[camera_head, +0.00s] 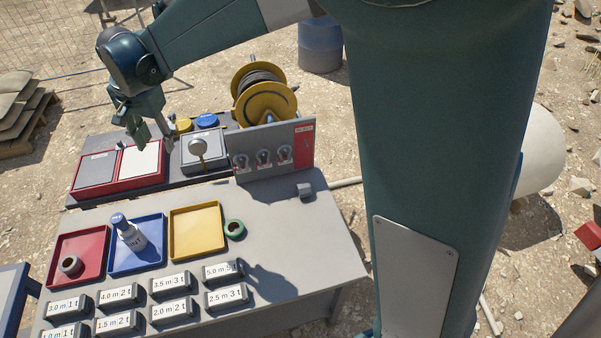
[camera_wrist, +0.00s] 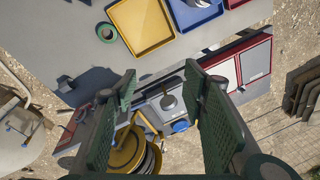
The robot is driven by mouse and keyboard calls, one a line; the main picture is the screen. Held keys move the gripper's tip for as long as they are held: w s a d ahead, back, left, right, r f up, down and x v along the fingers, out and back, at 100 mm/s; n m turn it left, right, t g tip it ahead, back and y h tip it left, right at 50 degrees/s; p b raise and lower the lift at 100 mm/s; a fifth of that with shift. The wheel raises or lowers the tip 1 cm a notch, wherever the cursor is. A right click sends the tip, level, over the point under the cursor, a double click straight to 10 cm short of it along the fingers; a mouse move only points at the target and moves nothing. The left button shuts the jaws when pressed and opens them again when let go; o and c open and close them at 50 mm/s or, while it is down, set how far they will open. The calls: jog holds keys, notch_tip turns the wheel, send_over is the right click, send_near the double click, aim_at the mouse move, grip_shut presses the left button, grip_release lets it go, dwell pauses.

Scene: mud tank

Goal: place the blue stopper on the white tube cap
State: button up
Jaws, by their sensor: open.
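My gripper (camera_head: 153,134) is open and empty, held above the back of the bench near the red-framed box. In the wrist view its two green fingers (camera_wrist: 161,70) stand wide apart with nothing between them. A round blue piece (camera_head: 207,121), possibly the blue stopper, lies at the back beside a round yellow piece (camera_head: 183,125). It also shows in the wrist view (camera_wrist: 180,126), beyond the grey box. I cannot pick out the white tube cap with certainty.
A grey box with a round-headed knob (camera_head: 197,148) stands beside the red-framed box (camera_head: 118,183). The yellow cable reel (camera_head: 266,105) and upright gauge panel (camera_head: 300,158) stand right. Red (camera_head: 65,242) and yellow (camera_head: 217,242) trays and several labelled blocks fill the front. The bench's right side is mostly clear.

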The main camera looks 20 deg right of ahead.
jog(key=s+d+r+n+t, duration=0.1)
jog(key=s+d+r, duration=0.25)
jog(key=d, duration=0.55)
jog(key=s+d+r+n+t, duration=0.15)
jog(key=s+d, duration=0.25)
jog(key=d, duration=0.4)
jog(key=s+d+r, duration=0.3)
jog(key=s+d, duration=0.1)
jog(key=d, duration=0.5)
jog(key=s+d+f+n+t+h, duration=0.1)
jog(key=s+d+f+n+t, duration=0.2)
jog(key=s+d, duration=1.4)
notch_tip(320, 180, down, 2)
jog(key=shift+s+f, duration=0.1)
jog(key=shift+s, duration=0.05)
